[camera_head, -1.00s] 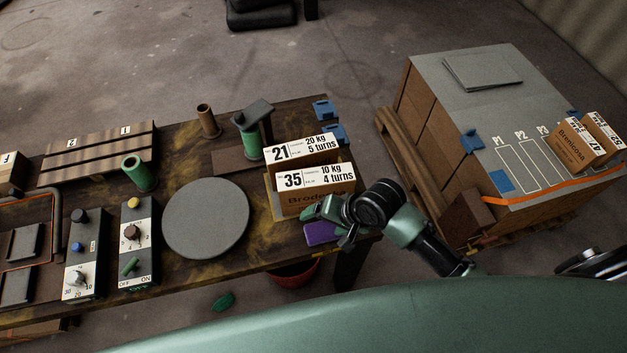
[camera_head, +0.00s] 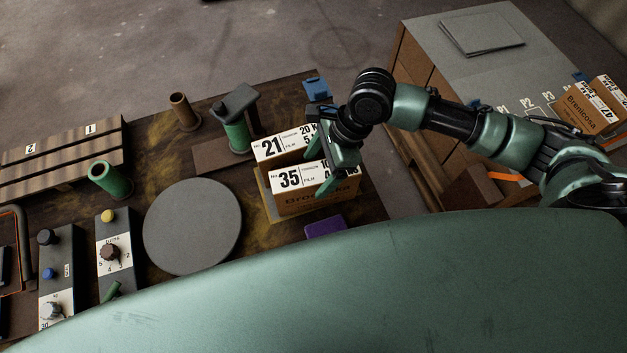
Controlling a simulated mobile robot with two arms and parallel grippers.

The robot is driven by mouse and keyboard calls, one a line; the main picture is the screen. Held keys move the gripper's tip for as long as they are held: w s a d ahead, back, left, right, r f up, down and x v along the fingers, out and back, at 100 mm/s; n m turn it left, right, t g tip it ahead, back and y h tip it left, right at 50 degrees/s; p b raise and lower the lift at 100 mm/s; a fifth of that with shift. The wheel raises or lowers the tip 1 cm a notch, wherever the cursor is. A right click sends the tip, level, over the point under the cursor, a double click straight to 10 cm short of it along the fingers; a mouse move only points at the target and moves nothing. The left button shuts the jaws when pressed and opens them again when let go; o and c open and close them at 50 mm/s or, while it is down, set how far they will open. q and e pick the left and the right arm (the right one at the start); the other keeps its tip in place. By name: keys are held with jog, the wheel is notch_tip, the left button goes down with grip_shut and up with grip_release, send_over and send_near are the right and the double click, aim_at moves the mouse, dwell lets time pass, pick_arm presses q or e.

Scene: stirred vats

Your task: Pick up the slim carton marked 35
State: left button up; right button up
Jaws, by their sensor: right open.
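The slim carton marked 35 (camera_head: 300,200) stands on the right part of the dark table, brown with a white label on top. The carton marked 21 (camera_head: 272,148) stands right behind it, its label partly hidden by my right gripper. My right gripper (camera_head: 325,172) is open, over the right end of the carton marked 35. One finger shows in front of the carton's label; I cannot tell whether it touches. The right part of both labels is covered by the gripper. My left gripper is not in view.
A round grey plate (camera_head: 192,226) lies left of the cartons. A green post with a dark top (camera_head: 236,120) stands behind them. A purple pad (camera_head: 325,227) lies in front. Other cartons (camera_head: 588,105) stand on the grey-topped stack (camera_head: 420,45) at right.

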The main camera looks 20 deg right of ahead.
jog(key=shift+x, duration=1.05)
jog(key=x, duration=0.2)
jog(key=shift+w+f+p, duration=0.1)
jog(key=shift+f+p, duration=0.2)
jog(key=shift+f, duration=0.15)
jog(key=shift+a+f, duration=0.1)
jog(key=shift+f, duration=0.4)
grip_shut()
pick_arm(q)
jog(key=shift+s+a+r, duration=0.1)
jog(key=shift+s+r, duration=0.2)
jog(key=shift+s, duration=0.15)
